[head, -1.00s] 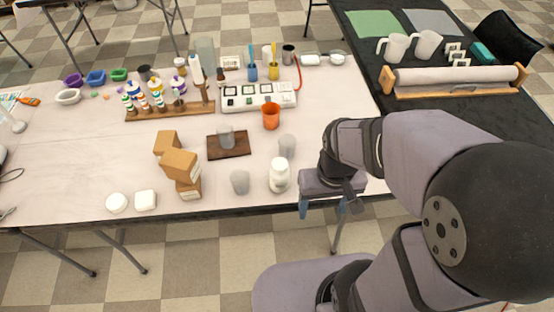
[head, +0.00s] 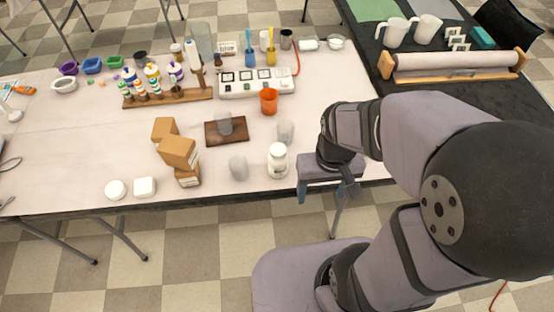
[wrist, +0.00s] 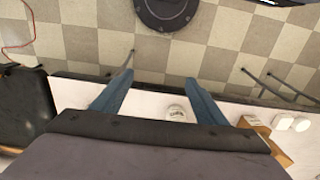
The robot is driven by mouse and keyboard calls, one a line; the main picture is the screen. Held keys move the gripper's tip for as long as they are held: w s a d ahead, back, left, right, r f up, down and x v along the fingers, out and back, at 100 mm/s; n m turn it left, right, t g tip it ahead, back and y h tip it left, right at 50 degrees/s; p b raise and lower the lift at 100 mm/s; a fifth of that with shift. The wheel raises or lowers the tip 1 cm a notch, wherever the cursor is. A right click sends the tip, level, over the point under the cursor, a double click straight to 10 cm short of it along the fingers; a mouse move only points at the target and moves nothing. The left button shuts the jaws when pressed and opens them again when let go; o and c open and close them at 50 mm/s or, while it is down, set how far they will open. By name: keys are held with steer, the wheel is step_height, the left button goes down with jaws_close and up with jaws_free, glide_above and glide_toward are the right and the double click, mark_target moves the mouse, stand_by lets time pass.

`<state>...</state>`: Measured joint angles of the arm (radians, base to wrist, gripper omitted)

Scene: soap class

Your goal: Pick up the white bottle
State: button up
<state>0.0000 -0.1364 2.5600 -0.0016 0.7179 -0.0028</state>
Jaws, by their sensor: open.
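The white bottle (head: 277,163) stands upright near the front edge of the table, with a white cap and a label. It also shows in the wrist view (wrist: 177,114), close to the inner side of the right-hand finger. My gripper (head: 322,191) is just to the right of the bottle in the head view, at the table's front edge, with its blue fingers pointing down. In the wrist view my gripper (wrist: 159,80) has its fingers wide apart with nothing held between them. The bottle's lower part is hidden in the wrist view.
Grey cups (head: 238,168) and (head: 285,132) stand close to the bottle. Stacked cardboard boxes (head: 178,152), a brown board (head: 212,138) and an orange cup (head: 269,101) lie farther off. Two white pieces (head: 144,187) sit front left. The left table area (head: 70,140) is clear.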

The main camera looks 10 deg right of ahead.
steer(key=shift+c, duration=1)
